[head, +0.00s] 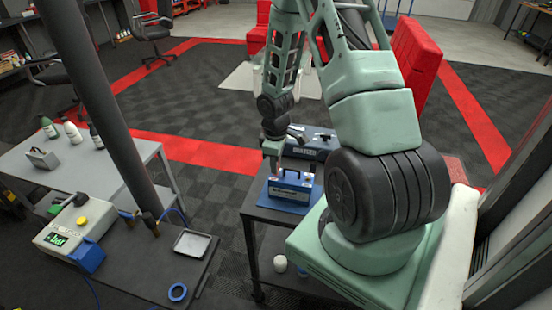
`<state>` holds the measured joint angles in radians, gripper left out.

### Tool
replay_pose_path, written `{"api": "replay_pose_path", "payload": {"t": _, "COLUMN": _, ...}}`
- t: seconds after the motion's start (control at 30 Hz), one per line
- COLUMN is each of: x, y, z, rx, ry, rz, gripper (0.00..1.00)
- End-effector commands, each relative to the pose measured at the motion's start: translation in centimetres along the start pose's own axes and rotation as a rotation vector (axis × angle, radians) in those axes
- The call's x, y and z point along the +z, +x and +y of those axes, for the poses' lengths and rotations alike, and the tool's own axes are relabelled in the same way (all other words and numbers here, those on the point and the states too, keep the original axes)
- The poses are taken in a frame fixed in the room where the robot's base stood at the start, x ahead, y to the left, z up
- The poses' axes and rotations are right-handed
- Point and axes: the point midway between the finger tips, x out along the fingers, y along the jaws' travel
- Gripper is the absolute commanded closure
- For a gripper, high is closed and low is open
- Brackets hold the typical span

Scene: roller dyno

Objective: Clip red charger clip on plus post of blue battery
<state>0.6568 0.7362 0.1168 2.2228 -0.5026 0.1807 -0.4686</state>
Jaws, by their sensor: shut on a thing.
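The blue battery (288,196) sits on top of a dark cart, with a handle and small posts on its upper side. My gripper (277,165) points down just above the left part of the battery's top. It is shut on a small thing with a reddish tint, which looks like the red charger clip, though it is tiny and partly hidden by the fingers. I cannot tell whether the clip touches a post. A dark blue box (322,146) with a light label, likely the charger, stands just behind the battery.
My arm covers the cart's right side. A dark table (150,270) at front left holds a gauge box (72,232), a metal tray (192,245) and a blue ring (178,292). A dark post (95,95) rises at left.

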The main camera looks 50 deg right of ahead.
Motion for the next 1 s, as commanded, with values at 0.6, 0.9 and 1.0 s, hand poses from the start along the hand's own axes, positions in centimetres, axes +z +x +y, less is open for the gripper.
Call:
{"api": "replay_pose_path", "payload": {"t": 0.6, "x": 0.02, "y": 0.56, "z": -0.01, "rx": 0.000, "ry": 0.000, "rz": -0.001, "gripper": 1.00}}
{"api": "replay_pose_path", "payload": {"t": 0.9, "x": 0.00, "y": 0.78, "z": 0.00, "rx": 0.000, "ry": 0.000, "rz": 0.000, "gripper": 1.00}}
{"api": "replay_pose_path", "payload": {"t": 1.0, "x": 0.00, "y": 0.77, "z": 0.00, "rx": 0.000, "ry": 0.000, "rz": 0.000, "gripper": 1.00}}
